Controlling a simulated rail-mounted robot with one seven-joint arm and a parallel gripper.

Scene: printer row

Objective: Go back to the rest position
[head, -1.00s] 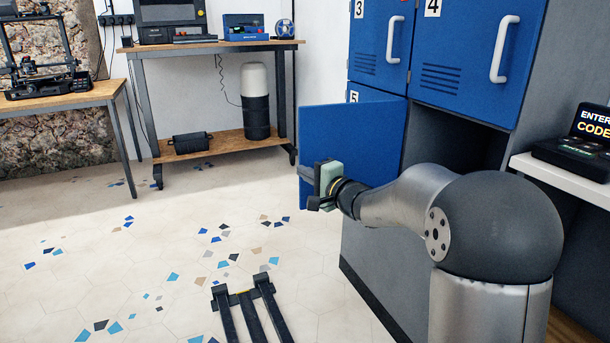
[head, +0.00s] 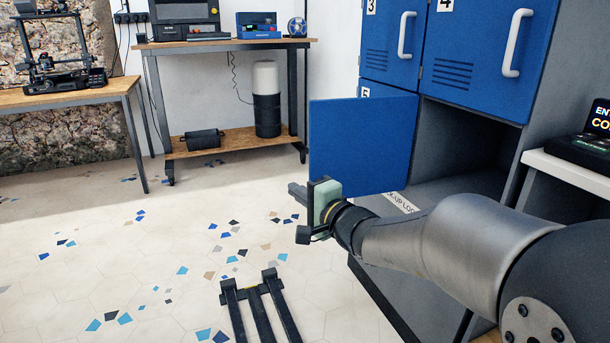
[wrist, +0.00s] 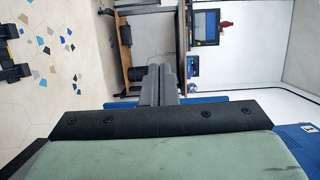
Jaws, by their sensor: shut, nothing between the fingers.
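My gripper (head: 297,190) is in front of the open blue locker door (head: 362,145) in the head view. Its fingers point left, away from the locker, and are shut with nothing between them. In the wrist view the dark closed fingers (wrist: 160,86) sit side by side, with part of the blue door (wrist: 215,99) behind them. My arm reaches in from the right. I cannot tell whether the gripper touches the door.
The blue lockers (head: 487,55) stand at right, with one compartment (head: 455,150) open. A shelf with a keypad (head: 585,145) is at far right. A wheeled bench (head: 230,44) and a printer table (head: 70,95) stand behind. The tiled floor (head: 100,230) at left is clear.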

